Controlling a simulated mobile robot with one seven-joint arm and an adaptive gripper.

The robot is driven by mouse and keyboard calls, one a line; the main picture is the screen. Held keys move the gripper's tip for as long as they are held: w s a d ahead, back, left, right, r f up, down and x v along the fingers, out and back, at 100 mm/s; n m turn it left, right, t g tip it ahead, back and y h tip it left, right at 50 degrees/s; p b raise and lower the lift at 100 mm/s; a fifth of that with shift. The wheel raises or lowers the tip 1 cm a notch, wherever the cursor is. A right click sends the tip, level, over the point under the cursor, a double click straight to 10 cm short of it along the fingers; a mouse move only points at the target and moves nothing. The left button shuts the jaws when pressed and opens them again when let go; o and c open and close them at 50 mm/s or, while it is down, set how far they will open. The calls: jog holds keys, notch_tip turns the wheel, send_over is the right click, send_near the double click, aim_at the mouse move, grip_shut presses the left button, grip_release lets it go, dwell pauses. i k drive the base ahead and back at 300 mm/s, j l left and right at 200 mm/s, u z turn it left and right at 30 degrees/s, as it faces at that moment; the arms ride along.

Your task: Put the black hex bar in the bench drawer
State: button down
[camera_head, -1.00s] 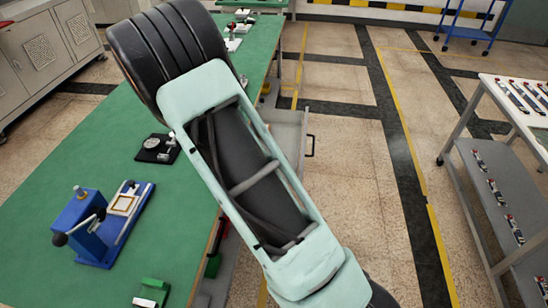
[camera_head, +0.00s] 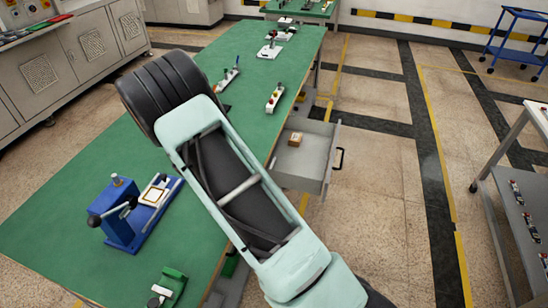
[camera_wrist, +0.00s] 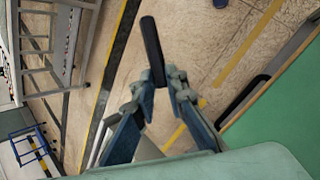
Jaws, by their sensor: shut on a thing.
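The black hex bar (camera_wrist: 152,48) shows in the wrist view, a dark slim rod pointing away past the fingertips with the floor behind it. My gripper (camera_wrist: 163,78) is shut on it near its lower end. In the head view my arm hides the gripper and bar. The bench drawer (camera_head: 312,179) stands pulled out from the right side of the green bench, with a dark handle on its front. A small tan box (camera_head: 296,139) lies inside toward the back. My arm is left of the drawer in the picture and covers part of the bench.
The green bench (camera_head: 60,215) bears a blue press (camera_head: 122,220), a green fixture (camera_head: 170,285) and white-based clamps (camera_head: 274,98). A grey shelf cart (camera_head: 515,200) stands at the right. A blue trolley (camera_head: 515,40) is far right. The floor between bench and cart is clear.

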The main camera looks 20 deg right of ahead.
aim_at(303, 166)
jog(key=l+u, duration=0.15)
jog(key=u, duration=0.25)
jog(key=i+l+u, duration=0.1)
jog(key=l+u, duration=0.15)
jog(key=u, duration=0.2)
jog(key=l+u, duration=0.35)
jog(key=l, duration=0.3)
jog(key=l+u, duration=0.35)
jog(key=l, duration=0.25)
jog(key=k+l+u, duration=0.1)
jog(key=l, duration=0.35)
jog(key=l+u, duration=0.1)
jog(key=l, duration=0.35)
jog(key=k+l+u, duration=0.1)
jog(key=l, duration=0.35)
jog(key=k+l, duration=0.15)
jog(key=l, duration=0.3)
jog(key=k+l, duration=0.1)
jog(key=l, duration=0.3)
jog(key=k+l, duration=0.15)
jog(key=l, duration=0.3)
jog(key=k+l, duration=0.1)
jog(key=l, duration=0.3)
